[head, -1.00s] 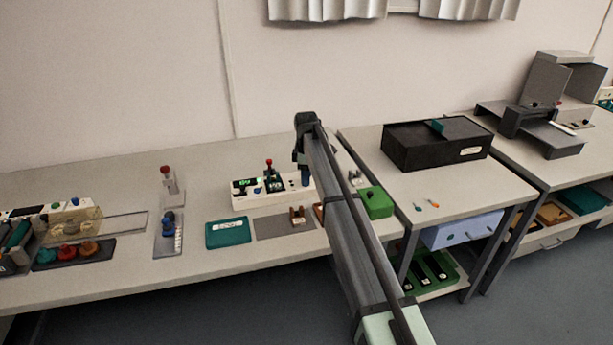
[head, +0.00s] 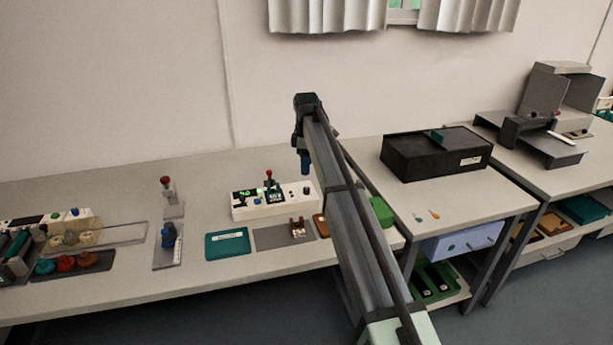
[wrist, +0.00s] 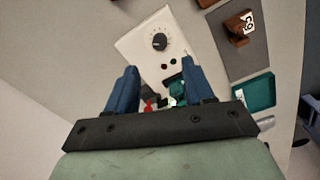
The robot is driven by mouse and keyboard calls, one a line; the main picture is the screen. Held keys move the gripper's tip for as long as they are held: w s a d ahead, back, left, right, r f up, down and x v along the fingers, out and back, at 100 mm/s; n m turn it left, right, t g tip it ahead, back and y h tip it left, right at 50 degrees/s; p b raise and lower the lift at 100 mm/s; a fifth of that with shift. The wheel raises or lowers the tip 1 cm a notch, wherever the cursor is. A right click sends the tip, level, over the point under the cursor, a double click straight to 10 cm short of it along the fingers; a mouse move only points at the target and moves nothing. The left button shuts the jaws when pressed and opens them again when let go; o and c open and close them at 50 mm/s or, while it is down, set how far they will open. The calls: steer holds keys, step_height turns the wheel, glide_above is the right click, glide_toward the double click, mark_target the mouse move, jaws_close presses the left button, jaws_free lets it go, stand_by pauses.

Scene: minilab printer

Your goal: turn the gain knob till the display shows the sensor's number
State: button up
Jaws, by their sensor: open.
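The white control box (head: 285,209) stands on the long bench. It has a small lit green display (head: 244,192) at its left, whose digits are too small to read surely. The dark round gain knob (wrist: 160,41) with a dial scale sits on the box's other end in the wrist view. A brown block (head: 298,228), perhaps the sensor, stands on a grey mat; its white label (wrist: 247,22) shows dark digits in the wrist view, unclear. My gripper (wrist: 161,76) is open and empty, its blue fingers apart above the box, clear of the knob.
A red-tipped lever (head: 269,180) rises from the box's middle. A teal case (head: 228,244) lies in front. A red-topped stand (head: 168,192) and a blue-topped item (head: 169,238) stand to the left. A black box (head: 436,153) sits on the right-hand bench.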

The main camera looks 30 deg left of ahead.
steer(key=shift+r, duration=2.05)
